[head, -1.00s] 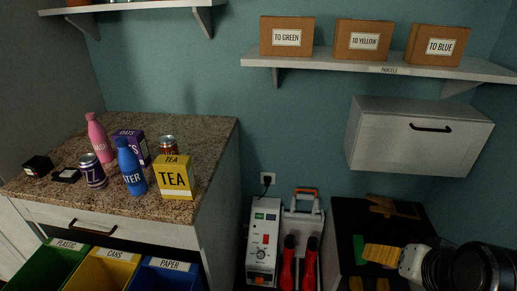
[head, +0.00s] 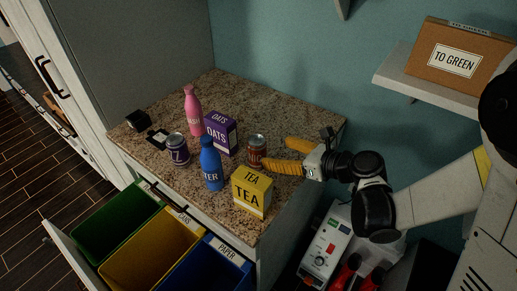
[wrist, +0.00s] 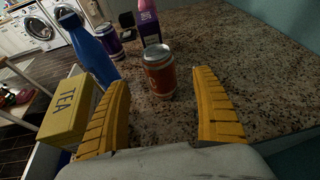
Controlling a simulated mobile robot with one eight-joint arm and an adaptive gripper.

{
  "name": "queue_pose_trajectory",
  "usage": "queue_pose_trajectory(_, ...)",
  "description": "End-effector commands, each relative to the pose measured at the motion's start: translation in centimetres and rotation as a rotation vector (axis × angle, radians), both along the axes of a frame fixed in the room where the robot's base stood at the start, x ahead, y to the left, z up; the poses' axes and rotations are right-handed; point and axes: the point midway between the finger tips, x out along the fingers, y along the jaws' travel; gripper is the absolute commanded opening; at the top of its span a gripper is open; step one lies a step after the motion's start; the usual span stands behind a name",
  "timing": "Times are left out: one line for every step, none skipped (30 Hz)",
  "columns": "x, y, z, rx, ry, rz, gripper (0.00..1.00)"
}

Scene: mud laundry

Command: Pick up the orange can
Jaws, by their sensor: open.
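The orange can (head: 257,150) stands upright on the granite counter, behind the yellow tea box (head: 252,192) and right of the purple oats box (head: 221,133). My gripper (head: 281,157) is open with yellow fingers, at the right of the can and low over the counter. In the wrist view the orange can (wrist: 159,72) is ahead of the fingertips and between their lines. The open gripper (wrist: 163,88) holds nothing. The can appears just beyond the fingertips; whether one touches it I cannot tell.
A blue bottle (head: 211,165), a purple can (head: 177,149) and a pink bottle (head: 193,111) stand left on the counter (head: 240,95). Open green, yellow and blue bins (head: 117,220) are below its front. A shelf with a box (head: 458,55) is at right.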

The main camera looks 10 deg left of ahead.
Motion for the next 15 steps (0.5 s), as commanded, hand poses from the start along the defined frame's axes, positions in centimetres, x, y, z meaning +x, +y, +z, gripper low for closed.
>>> queue_pose_trajectory(0.4,0.8,-0.6,-0.002,-0.001,0.003,0.77)
queue_pose_trajectory(0.5,1.2,-0.8,-0.002,-0.002,0.003,0.77)
queue_pose_trajectory(0.8,1.7,-1.0,-0.002,-0.002,0.003,0.77)
queue_pose_trajectory(0.9,1.9,-1.1,-0.003,-0.001,0.002,0.77)
queue_pose_trajectory(1.0,2.1,-1.1,-0.002,-0.002,0.002,0.77)
queue_pose_trajectory(1.2,2.3,-1.2,-0.002,-0.002,0.001,0.77)
queue_pose_trajectory(1.2,2.5,-1.2,-0.002,-0.002,0.001,0.77)
queue_pose_trajectory(1.3,2.6,-1.3,-0.002,-0.002,0.001,0.77)
queue_pose_trajectory(1.4,2.8,-1.3,-0.003,-0.003,0.002,0.77)
queue_pose_trajectory(1.4,3.0,-1.4,-0.003,-0.003,0.002,0.77)
queue_pose_trajectory(1.5,3.3,-1.4,-0.004,-0.003,0.002,0.77)
queue_pose_trajectory(1.7,3.7,-1.6,-0.004,-0.003,0.003,0.77)
queue_pose_trajectory(1.8,4.2,-1.7,-0.004,-0.004,0.003,0.77)
queue_pose_trajectory(2.0,4.6,-1.8,-0.004,-0.004,0.003,0.77)
queue_pose_trajectory(2.2,5.2,-2.0,-0.005,-0.003,0.003,0.77)
